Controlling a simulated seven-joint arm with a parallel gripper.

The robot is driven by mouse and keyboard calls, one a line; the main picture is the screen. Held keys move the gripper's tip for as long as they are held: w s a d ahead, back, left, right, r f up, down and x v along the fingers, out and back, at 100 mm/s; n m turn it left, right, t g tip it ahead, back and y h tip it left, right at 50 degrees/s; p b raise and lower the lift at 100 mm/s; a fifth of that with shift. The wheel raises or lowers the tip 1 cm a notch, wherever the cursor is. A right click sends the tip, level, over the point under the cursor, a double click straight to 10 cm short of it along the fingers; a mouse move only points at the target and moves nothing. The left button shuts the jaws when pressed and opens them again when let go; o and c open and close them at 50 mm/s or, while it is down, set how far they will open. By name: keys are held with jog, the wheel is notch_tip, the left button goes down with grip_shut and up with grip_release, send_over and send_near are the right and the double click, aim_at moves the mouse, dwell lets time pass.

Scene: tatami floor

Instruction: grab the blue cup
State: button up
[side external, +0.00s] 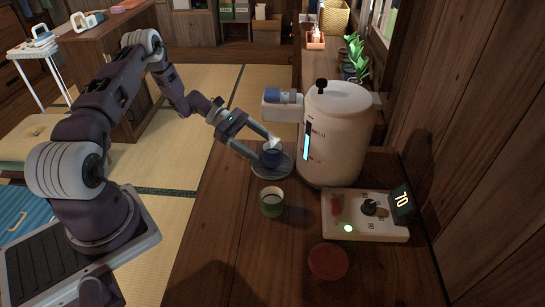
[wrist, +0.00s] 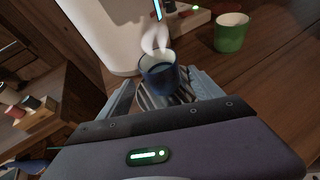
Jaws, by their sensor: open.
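The blue cup (side external: 271,158) stands upright on a round metal plate (side external: 262,172) under the spout of the white dispenser, with white steam above it. In the wrist view the blue cup (wrist: 160,72) is dark blue with dark liquid inside and sits just ahead of the fingers. My gripper (side external: 268,153) is open, with its fingers reaching toward either side of the cup. In the wrist view my gripper (wrist: 165,92) has one finger left and one right of the cup; whether they touch it I cannot tell.
A white dispenser (side external: 335,140) stands close behind the cup. A green cup (side external: 271,203) stands in front of it on the wooden counter (side external: 215,215). A control box (side external: 350,222) showing 70 and a red disc (side external: 328,262) are to the right. The counter's front left is clear.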

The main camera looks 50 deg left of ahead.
aim_at(280, 158)
jog(key=shift+s+d, duration=0.1)
jog(key=shift+d, duration=0.35)
jog(key=x, duration=0.6)
jog(key=shift+w+d+f, duration=0.1)
jog(key=shift+w+d, duration=0.2)
jog(key=c, duration=1.6)
grip_shut()
